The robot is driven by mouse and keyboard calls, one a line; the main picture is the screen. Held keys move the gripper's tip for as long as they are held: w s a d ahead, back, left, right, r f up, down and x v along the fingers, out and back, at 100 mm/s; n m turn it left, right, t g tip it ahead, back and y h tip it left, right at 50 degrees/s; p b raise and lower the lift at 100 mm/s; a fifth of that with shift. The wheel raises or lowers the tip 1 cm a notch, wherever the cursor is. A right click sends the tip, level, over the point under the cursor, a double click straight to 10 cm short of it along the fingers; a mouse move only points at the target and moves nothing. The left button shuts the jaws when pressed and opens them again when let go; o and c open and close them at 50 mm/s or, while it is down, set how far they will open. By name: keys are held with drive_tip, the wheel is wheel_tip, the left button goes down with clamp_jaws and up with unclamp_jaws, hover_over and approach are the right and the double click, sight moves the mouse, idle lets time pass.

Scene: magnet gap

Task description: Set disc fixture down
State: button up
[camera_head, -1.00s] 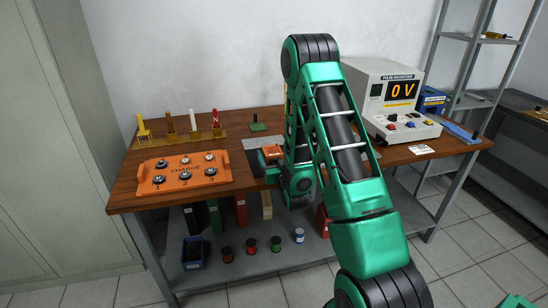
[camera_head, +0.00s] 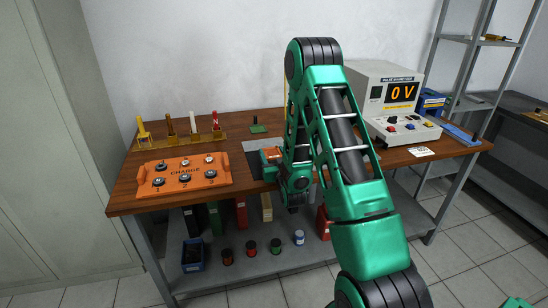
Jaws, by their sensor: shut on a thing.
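My gripper (camera_head: 270,160) is low over the middle of the wooden bench, just right of the orange tray, and mostly hidden behind my green arm. A small orange part (camera_head: 272,154) shows at its end, above a grey plate (camera_head: 252,145) on the bench. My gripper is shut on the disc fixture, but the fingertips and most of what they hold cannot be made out. I cannot tell whether the held piece touches the bench.
An orange tray (camera_head: 206,182) marked CHARGE holds several discs at the left. Behind it stands a brass rack (camera_head: 184,140) with upright coloured pieces. A small green block (camera_head: 258,128) sits at the back. The voltage unit (camera_head: 384,80) reads 0 V at the right.

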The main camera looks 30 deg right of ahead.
sight(270, 155)
drive_tip(key=shift+r, duration=2.15)
drive_tip(key=shift+s+a+r, duration=0.2)
drive_tip(key=shift+a, duration=0.4)
drive_tip(key=shift+s+a+r, duration=0.1)
drive_tip(key=shift+a+r, duration=0.35)
drive_tip(key=shift+r, duration=0.05)
drive_tip(key=shift+s+a, duration=0.15)
drive_tip(key=shift+a, duration=0.4)
drive_tip(key=shift+s+a+r, duration=1)
drive_tip(key=shift+a+r, duration=1.7)
drive_tip(key=shift+a, duration=1.3)
drive_tip(key=w+a+f+n+y, duration=0.1)
drive_tip(key=w+a+n+y, duration=0.2)
drive_tip(key=w+a+y, duration=0.2)
drive_tip(key=shift+w+a+f+t, duration=0.15)
drive_tip(key=shift+w+a+t, duration=0.15)
drive_tip(key=shift+w+a, duration=1.3)
drive_tip(key=shift+w+d, duration=0.15)
